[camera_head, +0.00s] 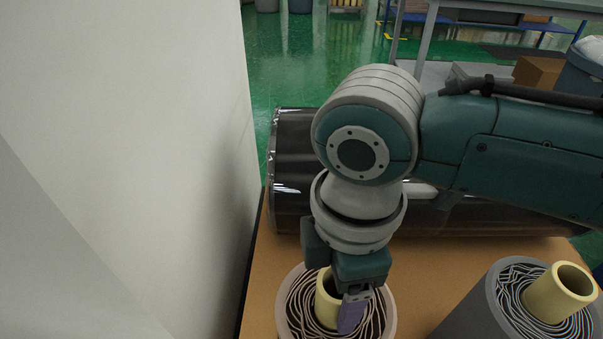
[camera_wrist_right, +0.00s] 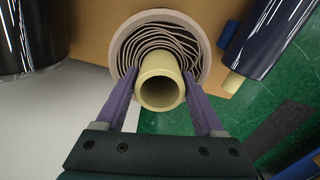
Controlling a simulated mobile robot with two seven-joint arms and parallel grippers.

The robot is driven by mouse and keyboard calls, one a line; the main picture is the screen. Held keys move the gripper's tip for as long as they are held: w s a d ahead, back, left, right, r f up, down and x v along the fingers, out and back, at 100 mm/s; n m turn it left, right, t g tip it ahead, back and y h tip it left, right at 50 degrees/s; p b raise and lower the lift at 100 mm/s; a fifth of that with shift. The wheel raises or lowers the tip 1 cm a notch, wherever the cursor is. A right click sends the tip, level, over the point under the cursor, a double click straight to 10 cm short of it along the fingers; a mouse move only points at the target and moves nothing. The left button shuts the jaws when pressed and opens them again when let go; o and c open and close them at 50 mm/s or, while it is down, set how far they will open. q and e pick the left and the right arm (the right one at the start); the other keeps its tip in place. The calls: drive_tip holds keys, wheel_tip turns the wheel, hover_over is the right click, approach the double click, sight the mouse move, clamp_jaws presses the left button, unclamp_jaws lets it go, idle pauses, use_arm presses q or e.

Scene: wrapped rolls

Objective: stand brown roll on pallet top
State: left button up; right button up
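The brown roll has a pale pinkish-tan wrap, dark wavy layers on its end and a yellow core tube. It is upright at the bottom of the head view (camera_head: 388,318), over the tan board top of the pallet (camera_head: 420,270). It also shows in the right wrist view (camera_wrist_right: 122,37). My right gripper (camera_head: 340,305) points down at it. In the right wrist view its two purple fingers (camera_wrist_right: 160,80) lie against opposite sides of the projecting core tube, shut on it. The roll's underside is hidden, so I cannot tell whether it touches the board. My left gripper is not in view.
A grey roll (camera_head: 468,312) with a yellow core stands at the right. A shiny dark roll (camera_head: 292,160) lies along the back of the board, partly behind my right arm. A white wall-like surface (camera_head: 130,120) fills the left. Green floor (camera_head: 290,60) shows beyond.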

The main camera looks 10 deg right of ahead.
drive_tip(key=o, duration=0.3)
wheel_tip(320, 180, up, 12)
drive_tip(key=p, duration=0.4)
drive_tip(key=s+a+f+m+t+y, duration=0.2)
drive_tip(key=s+a+m+y, duration=0.1)
drive_tip(key=s+m, duration=0.35)
drive_tip(key=s+d+m+h, duration=0.1)
drive_tip(key=s+d+m, duration=0.1)
drive_tip(key=d, duration=0.2)
drive_tip(key=s+d+m+t+h, duration=0.1)
drive_tip(key=d+m, duration=0.2)
drive_tip(key=d, duration=0.1)
drive_tip(key=s+d+m, duration=0.2)
drive_tip(key=d+m, duration=0.1)
drive_tip(key=d, duration=0.1)
drive_tip(key=shift+s+m+t+h, duration=0.25)
drive_tip(key=shift+s+t+h, duration=0.05)
drive_tip(key=shift+h, duration=0.1)
wheel_tip(320, 180, up, 54)
drive_tip(key=p, duration=5.4)
drive_tip(key=shift+a, duration=0.1)
